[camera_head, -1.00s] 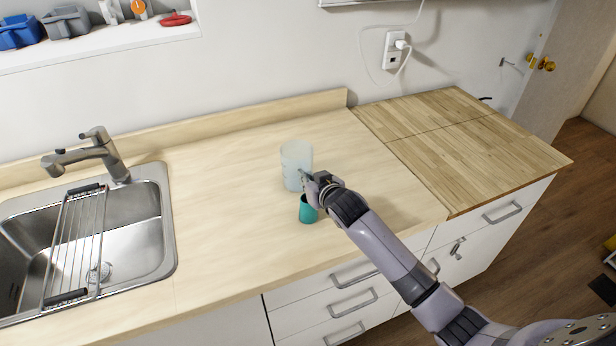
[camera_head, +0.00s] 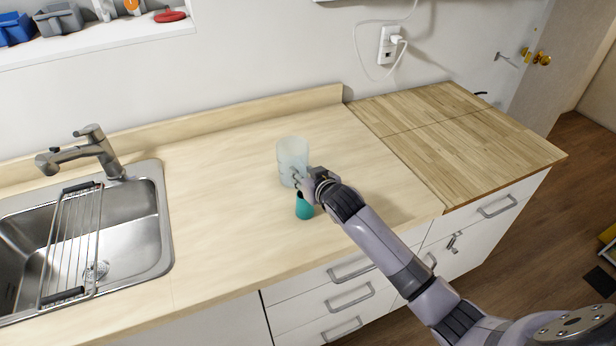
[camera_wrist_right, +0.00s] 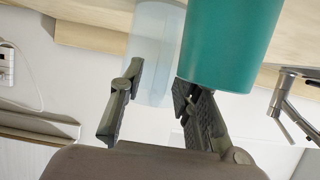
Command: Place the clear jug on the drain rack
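The clear jug (camera_head: 291,158) stands upright on the wooden counter; its pale, see-through body also shows behind the fingers in the right wrist view (camera_wrist_right: 155,45). My right gripper (camera_head: 304,179) is at the jug's near right side, low by its wall. In the wrist view the right gripper's fingers (camera_wrist_right: 157,82) are apart, with nothing clearly clamped between them. Whether they touch the jug or straddle its handle cannot be told. The drain rack (camera_head: 70,245), a wire rack with dark ends, lies across the sink at the left. My left gripper is not in view.
A teal cup (camera_head: 304,209) stands just in front of the jug, partly under my right gripper, and looms close in the wrist view (camera_wrist_right: 232,40). The faucet (camera_head: 88,150) rises behind the sink (camera_head: 150,215). The counter between jug and sink is clear.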

